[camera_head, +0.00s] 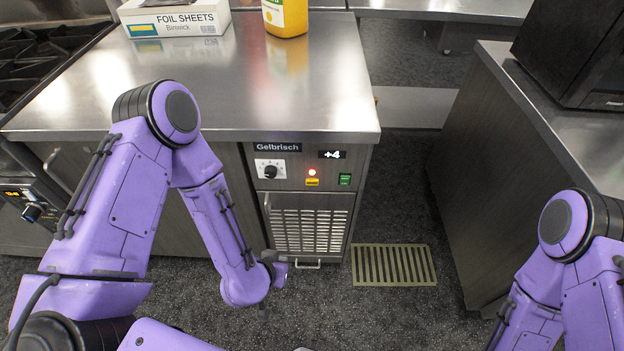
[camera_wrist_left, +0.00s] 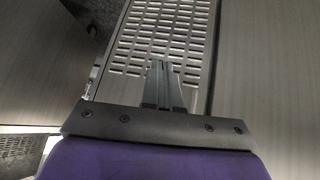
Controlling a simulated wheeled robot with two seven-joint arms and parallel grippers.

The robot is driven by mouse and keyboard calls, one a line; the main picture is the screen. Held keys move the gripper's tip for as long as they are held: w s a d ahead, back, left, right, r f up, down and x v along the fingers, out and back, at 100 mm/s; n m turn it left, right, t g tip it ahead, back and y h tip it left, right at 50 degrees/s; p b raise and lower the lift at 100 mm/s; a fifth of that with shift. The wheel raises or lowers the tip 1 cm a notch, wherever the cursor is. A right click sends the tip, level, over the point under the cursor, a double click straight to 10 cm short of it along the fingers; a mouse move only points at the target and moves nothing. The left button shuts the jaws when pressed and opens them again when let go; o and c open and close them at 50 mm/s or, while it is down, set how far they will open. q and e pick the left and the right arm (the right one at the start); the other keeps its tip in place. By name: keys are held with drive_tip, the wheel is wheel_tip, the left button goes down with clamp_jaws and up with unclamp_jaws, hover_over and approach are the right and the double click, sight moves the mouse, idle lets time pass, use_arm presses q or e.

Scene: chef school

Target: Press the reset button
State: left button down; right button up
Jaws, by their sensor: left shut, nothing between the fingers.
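The Gelbrisch unit's control panel (camera_head: 300,167) is on the front of the steel counter, in the head view. I cannot read which one is the reset button. My left gripper (camera_head: 281,270) is low in front of the unit, below the panel. In the left wrist view its fingers (camera_wrist_left: 163,68) are shut and empty, in front of the vent grille. My right gripper is out of view.
The vent grille (camera_head: 308,228) has a handle (camera_head: 307,264) below it. A foil sheets box (camera_head: 175,18) and a yellow container (camera_head: 285,15) stand on the counter (camera_head: 240,95). A stove is at left, a floor drain (camera_head: 393,265) and another counter (camera_head: 500,160) at right.

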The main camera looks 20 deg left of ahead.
sight(312, 182)
use_arm(q)
drive_tip(key=w+d+r+m+t+h, duration=0.1)
drive_tip(key=w+d+r+m+t, duration=0.2)
drive_tip(key=w+r, duration=0.5)
drive_tip(key=shift+w+d+r+m+h+p, duration=0.25)
drive_tip(key=shift+w+d+h, duration=0.2)
drive_tip(key=shift+d, duration=0.45)
drive_tip(key=w+a, duration=0.2)
drive_tip(key=w, duration=0.6)
drive_tip(key=shift+w+a, duration=0.2)
idle(0.8)
drive_tip(key=shift+w+a, duration=0.1)
drive_tip(key=shift+w, duration=0.3)
drive_tip(key=shift+w+a, duration=0.15)
drive_tip(key=shift+w, duration=0.25)
idle(0.7)
drive_tip(key=shift+s, duration=0.15)
drive_tip(key=shift+s+d, duration=0.25)
drive_tip(key=shift+s, duration=0.4)
